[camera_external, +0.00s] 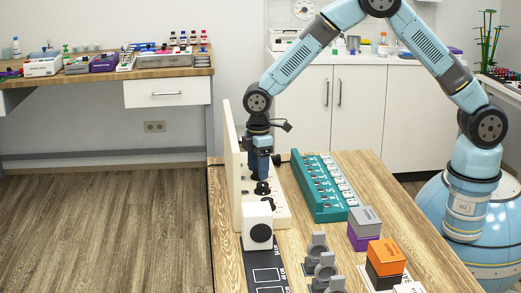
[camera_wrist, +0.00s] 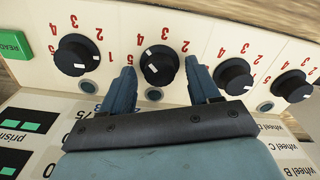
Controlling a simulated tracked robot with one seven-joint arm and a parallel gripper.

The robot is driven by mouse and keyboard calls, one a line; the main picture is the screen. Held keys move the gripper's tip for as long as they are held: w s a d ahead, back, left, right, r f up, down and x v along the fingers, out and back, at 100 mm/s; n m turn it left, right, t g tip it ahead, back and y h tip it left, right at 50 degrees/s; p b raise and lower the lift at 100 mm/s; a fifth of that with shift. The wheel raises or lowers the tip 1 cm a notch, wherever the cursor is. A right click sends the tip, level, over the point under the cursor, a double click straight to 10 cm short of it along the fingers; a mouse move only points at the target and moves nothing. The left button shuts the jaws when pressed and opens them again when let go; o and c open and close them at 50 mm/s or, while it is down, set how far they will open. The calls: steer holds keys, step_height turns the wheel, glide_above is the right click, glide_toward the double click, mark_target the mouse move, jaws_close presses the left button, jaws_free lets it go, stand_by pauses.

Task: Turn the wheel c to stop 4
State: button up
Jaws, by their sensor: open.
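In the wrist view a pale panel (camera_wrist: 192,32) carries a row of black wheels with white marks and red numbers around them, seen upside down. My gripper (camera_wrist: 163,78) is open, its two blue fingers on either side of the second wheel from the left (camera_wrist: 159,62). I cannot tell whether they touch it. Other wheels sit to its left (camera_wrist: 77,55) and right (camera_wrist: 234,77). A "wheel C" label (camera_wrist: 272,127) shows at lower right; which wheel it names is unclear. The second wheel's exact stop is hard to read. In the external view my gripper (camera_external: 263,172) points down over the panel.
A teal rack (camera_external: 322,190) stands right of the panel. A white box with a black disc (camera_external: 257,215) is in front. Grey brackets (camera_external: 321,262), a grey and purple stack (camera_external: 364,217) and an orange block (camera_external: 386,256) stand at front right. A green button (camera_wrist: 14,44) lies at the panel's left.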

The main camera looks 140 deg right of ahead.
steer(key=shift+r, duration=0.1)
step_height(320, 180, up, 14)
steer(key=shift+f, duration=0.25)
stand_by(0.5)
steer(key=w+a+r+n+t, duration=0.1)
steer(key=a+r, duration=0.5)
steer(key=a, duration=0.5)
steer(key=w+a+r+n+t+h, duration=0.1)
steer(key=a+r, duration=0.5)
steer(key=a, duration=0.4)
steer(key=w+a+r, duration=0.1)
steer(key=a+r, duration=0.5)
steer(key=a, duration=0.5)
steer(key=s+a+r+n+t, duration=0.1)
steer(key=s+a, duration=0.8)
steer(key=a, duration=0.3)
steer(key=s+a+n+t+y, duration=0.1)
steer(key=s+a+n+t, duration=0.1)
steer(key=s+a, duration=0.7)
steer(key=a, duration=0.2)
steer(key=shift+s+a+r+t, duration=0.3)
steer(key=shift+s+a+r, duration=0.05)
steer(key=shift+r, duration=0.05)
